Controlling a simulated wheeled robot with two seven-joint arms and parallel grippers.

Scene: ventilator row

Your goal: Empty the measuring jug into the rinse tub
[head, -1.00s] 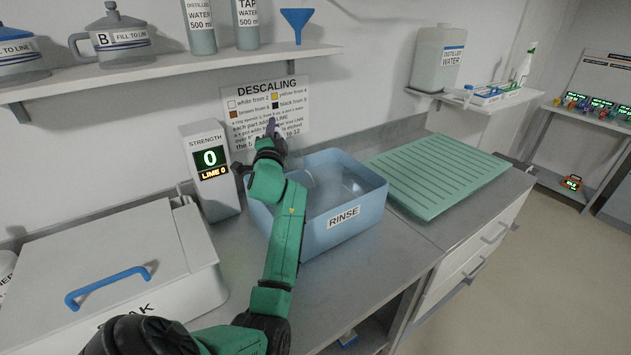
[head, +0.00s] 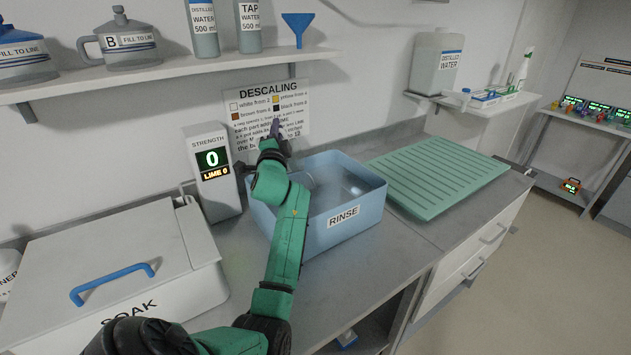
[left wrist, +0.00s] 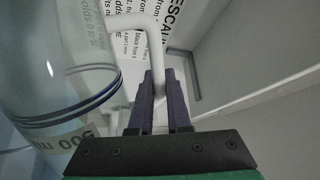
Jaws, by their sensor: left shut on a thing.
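My left gripper (head: 277,129) is above the back left of the blue rinse tub (head: 343,232), in front of the descaling sign. In the left wrist view its dark fingers (left wrist: 160,105) are shut on the white handle (left wrist: 157,60) of a clear jug. The jug's see-through body (left wrist: 75,100) fills the left of that view, with blue rings and a 500 ml label that reads upside down. In the head view the jug is mostly hidden or too faint to make out, so its exact tilt and contents cannot be told. My right gripper is not in view.
A strength meter (head: 213,178) reading 0 stands left of the tub. A closed soak box (head: 180,240) is at the left and a green draining mat (head: 437,172) at the right. The shelf (head: 180,73) above carries kettles, bottles and a funnel (head: 298,27).

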